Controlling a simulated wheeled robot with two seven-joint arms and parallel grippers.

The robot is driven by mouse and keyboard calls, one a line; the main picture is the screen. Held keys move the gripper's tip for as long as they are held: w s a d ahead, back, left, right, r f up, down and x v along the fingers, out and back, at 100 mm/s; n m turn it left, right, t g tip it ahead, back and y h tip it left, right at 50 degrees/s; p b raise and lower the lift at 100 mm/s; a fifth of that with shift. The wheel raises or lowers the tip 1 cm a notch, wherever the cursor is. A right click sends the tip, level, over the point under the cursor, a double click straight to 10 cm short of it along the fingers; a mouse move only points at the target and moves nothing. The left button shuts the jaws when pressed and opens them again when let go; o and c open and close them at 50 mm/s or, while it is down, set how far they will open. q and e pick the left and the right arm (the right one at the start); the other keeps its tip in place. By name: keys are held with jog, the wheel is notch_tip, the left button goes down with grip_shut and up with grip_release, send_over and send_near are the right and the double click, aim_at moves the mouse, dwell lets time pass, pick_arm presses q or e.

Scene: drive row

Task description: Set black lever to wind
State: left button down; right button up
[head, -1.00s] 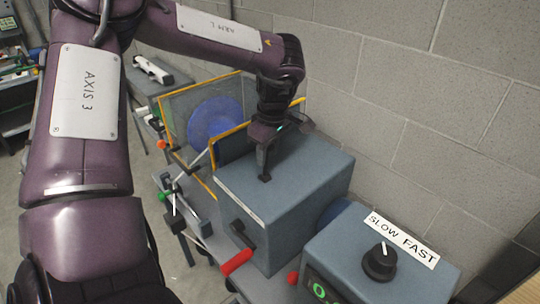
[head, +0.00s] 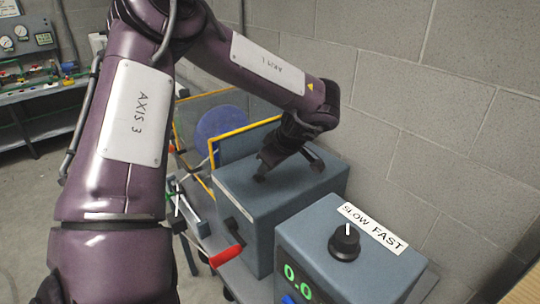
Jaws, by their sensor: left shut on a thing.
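The black lever (head: 261,172) rises from the top of a blue-grey box (head: 307,195) in the middle of the head view. Only its dark lower part shows, near the left side of the top; my gripper covers the rest. My left gripper (head: 273,157) reaches down over the box from the upper right and is shut on the lever. The lever appears tilted. No "wind" mark can be read. My right gripper is not in view.
A red-handled crank (head: 226,256) sticks out at the box's front. A box with a black knob (head: 344,242) and a SLOW FAST label (head: 373,228) stands at right front. A yellow-edged guard (head: 212,152) stands behind. The block wall is close on the right.

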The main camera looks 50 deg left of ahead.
pick_arm(q)
jog(key=shift+f, duration=0.1)
jog(key=c, duration=1)
grip_release()
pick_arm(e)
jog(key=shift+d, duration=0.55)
pick_arm(q)
jog(key=shift+d, duration=0.1)
jog(key=b+v, duration=0.2)
jog(key=v, duration=0.5)
jog(key=shift+r, duration=0.35)
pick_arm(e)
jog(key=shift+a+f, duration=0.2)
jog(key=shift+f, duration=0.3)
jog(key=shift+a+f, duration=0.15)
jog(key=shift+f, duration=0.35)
pick_arm(q)
jog(key=shift+d, duration=0.2)
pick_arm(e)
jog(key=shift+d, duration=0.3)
pick_arm(q)
jog(key=shift+s+f, duration=0.1)
